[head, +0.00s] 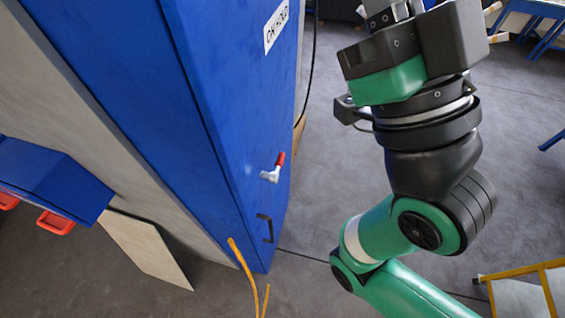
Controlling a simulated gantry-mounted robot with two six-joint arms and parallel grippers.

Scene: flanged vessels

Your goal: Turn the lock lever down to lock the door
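The lock lever (274,168) is a small white fitting with a red grip, on the side of a tall blue cabinet. Its red end points up in the picture. The blue door (225,110) carries it, with a black pull handle (266,228) below; it looks shut. My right gripper (388,14) is at the top edge of the head view, above and to the right of the lever and well apart from it. Its fingertips are cut off or hidden, so I cannot tell whether it is open. My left gripper is not in view.
A white sign (276,26) is on the cabinet's upper part. A yellow cable or hose (246,268) rises near the cabinet's foot. A blue bench-like unit (50,180) stands left, and a yellow frame (520,272) lower right. The grey floor between cabinet and my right arm is clear.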

